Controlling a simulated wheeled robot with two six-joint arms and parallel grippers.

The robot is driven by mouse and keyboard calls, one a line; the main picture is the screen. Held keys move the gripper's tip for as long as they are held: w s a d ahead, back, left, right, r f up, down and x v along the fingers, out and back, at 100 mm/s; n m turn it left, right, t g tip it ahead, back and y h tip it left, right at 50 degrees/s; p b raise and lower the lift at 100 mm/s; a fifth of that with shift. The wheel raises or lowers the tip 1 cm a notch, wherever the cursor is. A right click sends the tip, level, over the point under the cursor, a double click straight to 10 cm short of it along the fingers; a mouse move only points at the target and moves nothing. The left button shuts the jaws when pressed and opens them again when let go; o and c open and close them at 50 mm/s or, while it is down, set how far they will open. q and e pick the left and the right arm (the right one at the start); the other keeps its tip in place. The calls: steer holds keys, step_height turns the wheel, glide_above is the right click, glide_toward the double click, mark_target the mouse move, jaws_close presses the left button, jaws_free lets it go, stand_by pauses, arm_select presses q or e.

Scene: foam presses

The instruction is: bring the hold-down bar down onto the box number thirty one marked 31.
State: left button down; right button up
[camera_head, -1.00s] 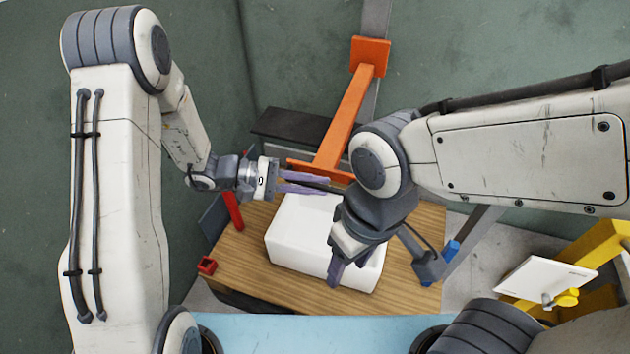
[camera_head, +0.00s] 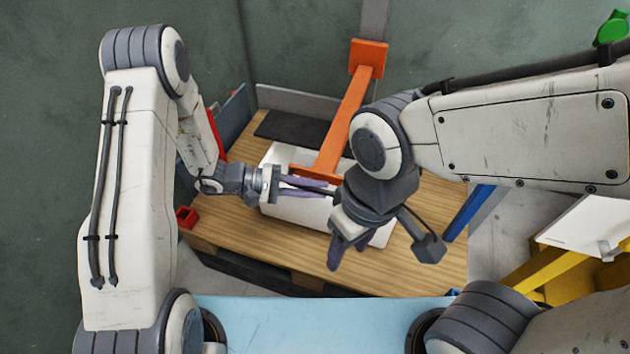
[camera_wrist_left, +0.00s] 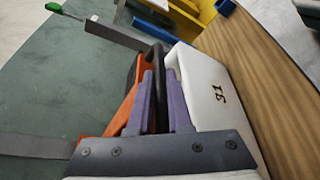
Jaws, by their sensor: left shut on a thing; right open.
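The orange hold-down bar (camera_head: 345,125) slopes from its bracket on a grey post to a crosspiece over the white box (camera_head: 300,210). In the left wrist view, the box (camera_wrist_left: 215,70) carries a dark mark that reads as 31, turned over. My left gripper (camera_head: 328,187) is shut on the bar's black handle, which runs between the purple fingers (camera_wrist_left: 158,78) beside the orange bar. I cannot tell whether the crosspiece touches the box. My right gripper (camera_head: 347,254) is open and empty, in front of the box and hiding part of it.
The box rests on a wooden table (camera_head: 400,265) with a dark pad (camera_head: 290,130) behind it. A red holder (camera_head: 187,217) is at the table's left edge. A yellow stand (camera_head: 540,275) with a white panel (camera_head: 590,225) stands at right. My right arm crosses above the table.

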arm_select(q)
step_height(320, 180, down, 6)
steer(key=b, duration=0.2)
steer(key=shift+r+b, duration=0.2)
steer(key=shift+b, duration=0.1)
arm_select(e)
step_height(320, 180, down, 4)
steer(key=shift+r, duration=0.15)
arm_select(q)
steer(key=shift+a, duration=0.1)
steer(key=c, duration=1.1)
jaws_free()
steer(key=shift+c, duration=0.2)
steer(key=shift+r, duration=0.1)
steer(key=p+v, duration=0.2)
steer(key=v, duration=0.8)
steer(key=shift+s+a, duration=0.15)
steer(key=shift+a, duration=0.05)
arm_select(e)
step_height(320, 180, up, 2)
steer(key=shift+r, duration=0.15)
